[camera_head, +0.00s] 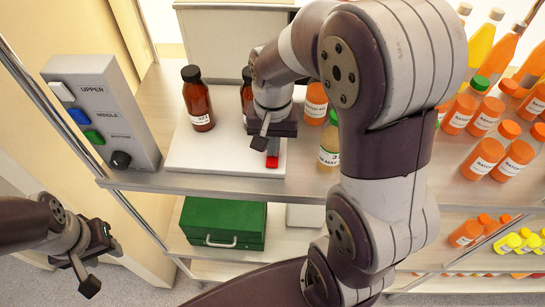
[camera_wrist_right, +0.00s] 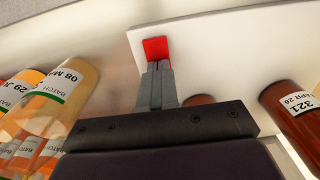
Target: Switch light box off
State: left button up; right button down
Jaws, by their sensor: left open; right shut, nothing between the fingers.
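The light box looks to be the white slab (camera_head: 225,165) on the shelf board, with a red switch (camera_head: 274,161) at its front edge. My right gripper (camera_head: 268,148) is shut and empty, pointing at the red switch from above. In the right wrist view, the shut fingertips (camera_wrist_right: 158,70) overlap the lower part of the red switch (camera_wrist_right: 155,46); I cannot tell whether they touch it. Whether the slab is lit is not clear. My left gripper (camera_head: 88,283) is open and empty at the lower left, away from the shelf.
A brown bottle (camera_head: 197,100) stands upright on the slab, with another partly hidden by my right arm. A grey panel (camera_head: 102,110) with labelled switches and a black knob stands left. Several orange juice bottles (camera_head: 487,155) fill the right. A green case (camera_head: 222,223) sits below.

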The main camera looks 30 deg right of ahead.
notch_tip(320, 180, up, 7)
jog(key=p, duration=0.6)
jog(key=shift+p, duration=0.35)
